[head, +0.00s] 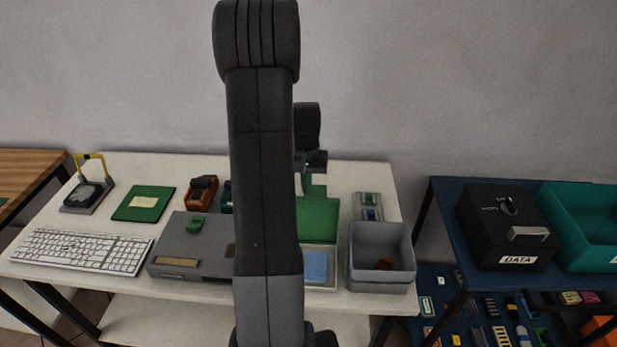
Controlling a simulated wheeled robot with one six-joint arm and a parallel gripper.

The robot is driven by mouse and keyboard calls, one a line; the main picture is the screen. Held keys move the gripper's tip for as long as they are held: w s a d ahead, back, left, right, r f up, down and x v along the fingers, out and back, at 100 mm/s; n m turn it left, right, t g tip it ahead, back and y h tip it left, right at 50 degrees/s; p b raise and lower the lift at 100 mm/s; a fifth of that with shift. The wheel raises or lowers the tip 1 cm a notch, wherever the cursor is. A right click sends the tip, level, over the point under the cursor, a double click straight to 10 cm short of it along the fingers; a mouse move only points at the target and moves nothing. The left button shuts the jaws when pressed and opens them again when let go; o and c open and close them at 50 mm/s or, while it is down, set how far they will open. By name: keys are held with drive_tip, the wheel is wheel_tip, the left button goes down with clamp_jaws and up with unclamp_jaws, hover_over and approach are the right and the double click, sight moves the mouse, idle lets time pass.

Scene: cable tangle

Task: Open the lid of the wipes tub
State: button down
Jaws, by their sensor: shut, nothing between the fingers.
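What looks like the wipes tub (318,287) stands near the front edge of the white table, partly hidden behind my arm. Its green lid (319,218) stands raised at the back, and a blue patch (316,266) shows in front of it. A smaller green piece (316,188) shows above the lid's top edge. My gripper (308,169) is just above and behind the raised lid, shut and empty. My arm hides the left part of the tub and lid, and the fingertips are small; I cannot tell whether they touch the green piece.
A grey open bin (353,273) stands close on the right. A grey box (205,262) with a green latch is on the left, beside a white keyboard (80,250). A blue table (443,213) at the right bears a black DATA box (505,235) and a teal tray (570,215).

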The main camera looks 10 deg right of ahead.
sight(304, 197)
drive_tip(key=s, duration=0.1)
drive_tip(key=s+r, duration=0.1)
drive_tip(key=s+a+p, duration=0.1)
drive_tip(key=shift+s+r, duration=0.2)
drive_tip(key=shift+r, duration=0.1)
drive_tip(key=shift+s+b, duration=0.1)
drive_tip(key=shift+b, duration=0.3)
drive_tip(key=shift+s+a+r+t+b, duration=0.2)
drive_tip(key=shift+s+r+t+b, duration=0.15)
drive_tip(key=shift+s, duration=0.3)
drive_tip(key=shift+s+a+r+t+b, duration=0.25)
drive_tip(key=shift+s+r+b, duration=0.15)
drive_tip(key=shift+s, duration=0.2)
drive_tip(key=shift+r, duration=0.1)
wheel_tip(304, 197, up, 14)
drive_tip(key=s, duration=0.1)
